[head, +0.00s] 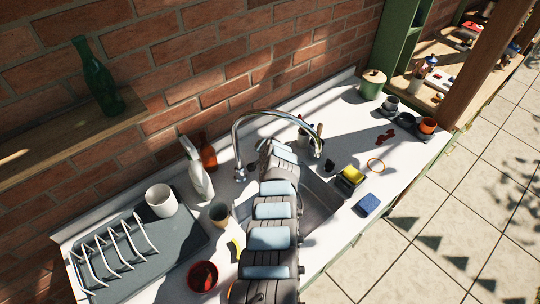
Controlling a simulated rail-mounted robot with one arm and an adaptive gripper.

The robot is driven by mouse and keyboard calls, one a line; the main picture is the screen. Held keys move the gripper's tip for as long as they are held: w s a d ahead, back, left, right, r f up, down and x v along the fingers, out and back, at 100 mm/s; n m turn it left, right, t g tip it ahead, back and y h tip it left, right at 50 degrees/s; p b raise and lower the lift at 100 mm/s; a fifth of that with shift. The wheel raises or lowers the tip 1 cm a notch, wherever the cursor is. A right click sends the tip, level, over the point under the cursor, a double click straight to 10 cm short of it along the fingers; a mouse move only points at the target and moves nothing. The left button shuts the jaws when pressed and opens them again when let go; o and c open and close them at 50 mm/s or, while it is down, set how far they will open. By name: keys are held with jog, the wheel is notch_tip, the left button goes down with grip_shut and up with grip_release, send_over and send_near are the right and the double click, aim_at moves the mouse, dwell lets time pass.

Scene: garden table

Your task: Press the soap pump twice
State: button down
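An amber bottle (207,152) stands at the back of the counter, partly behind a white spray bottle (198,170). It may be the soap bottle, but its pump top is too small to make out. Another bottle with a dark top (303,130) stands behind the sink, partly hidden by the tap. My arm reaches from the front edge across the sink. Its far end, with my gripper (264,147), is near the tap; the fingers are too small and covered to read.
A curved metal tap (236,140) arches over the sink (322,205) beside my arm. A cup (219,214), red bowl (202,277), white mug (161,200) and dish rack (119,252) stand left. Yellow sponge (350,177) and blue sponge (368,205) lie right.

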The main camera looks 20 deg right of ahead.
jog(key=shift+s+a+f+b, duration=0.15)
jog(key=shift+f+b, duration=0.2)
jog(key=shift+f, duration=0.4)
jog(key=shift+a+f+b, duration=0.1)
jog(key=shift+f+b, duration=0.2)
jog(key=shift+f, duration=0.4)
jog(key=shift+s+a+f+b, duration=0.15)
jog(key=shift+f+b, duration=0.2)
jog(key=shift+f, duration=0.4)
dwell(0.5)
jog(key=shift+r, duration=0.15)
jog(key=shift+s+r+p, duration=0.1)
jog(key=shift+r+p, duration=0.6)
jog(key=shift+p, duration=0.65)
jog(key=shift+s+a+r+p, duration=0.25)
jog(key=shift+s+r+p, duration=0.15)
jog(key=shift+p, duration=0.35)
jog(key=shift+r+p, duration=0.4)
jog(key=shift+r, duration=0.15)
notch_tip(320, 180, up, 6)
jog(key=p, duration=0.4)
jog(key=shift+d+p, duration=0.15)
jog(key=shift+p, duration=0.2)
